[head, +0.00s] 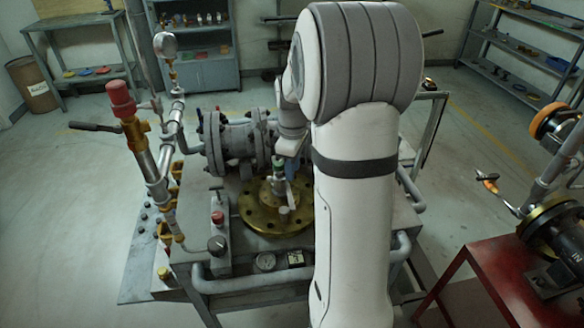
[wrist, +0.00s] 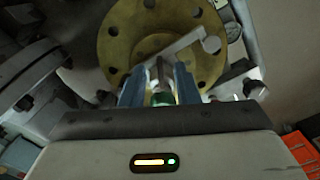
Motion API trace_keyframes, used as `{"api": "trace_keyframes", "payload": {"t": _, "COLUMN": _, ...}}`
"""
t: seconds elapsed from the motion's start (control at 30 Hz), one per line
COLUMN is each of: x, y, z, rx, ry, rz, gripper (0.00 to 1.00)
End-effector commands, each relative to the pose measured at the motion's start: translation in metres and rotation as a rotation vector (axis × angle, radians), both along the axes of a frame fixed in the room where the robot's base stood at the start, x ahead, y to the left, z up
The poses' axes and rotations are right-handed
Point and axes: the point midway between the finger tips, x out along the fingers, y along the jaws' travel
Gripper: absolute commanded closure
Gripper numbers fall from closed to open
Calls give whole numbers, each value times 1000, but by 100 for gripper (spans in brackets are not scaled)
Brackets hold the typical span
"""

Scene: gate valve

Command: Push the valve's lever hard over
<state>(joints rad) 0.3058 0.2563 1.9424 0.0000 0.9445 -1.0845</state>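A grey flanged pipe (head: 232,143) stands behind the flange. A pressure gauge (head: 166,46) and a red-capped pipe (head: 122,98) rise at the left. A red table (head: 500,268) with another valve stands at the right. My arm hides much of the bench's right side.

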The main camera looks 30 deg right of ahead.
Motion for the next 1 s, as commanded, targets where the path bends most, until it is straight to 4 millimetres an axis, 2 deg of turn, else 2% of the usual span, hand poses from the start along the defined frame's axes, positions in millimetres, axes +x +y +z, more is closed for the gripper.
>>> {"api": "trace_keyframes", "payload": {"t": 0.13, "x": 0, "y": 0, "z": -8, "rx": -1, "ry": -1, "rz": 0, "gripper": 72}}
{"api": "trace_keyframes", "payload": {"t": 0.37, "x": 0, "y": 1, "z": -9, "rx": -1, "ry": -2, "rz": 0, "gripper": 72}}
{"api": "trace_keyframes", "payload": {"t": 0.73, "x": 0, "y": 1, "z": -9, "rx": 0, "ry": -1, "rz": 1, "gripper": 100}}
{"api": "trace_keyframes", "payload": {"t": 1.0, "x": 0, "y": 1, "z": -9, "rx": -1, "ry": -2, "rz": 1, "gripper": 100}}
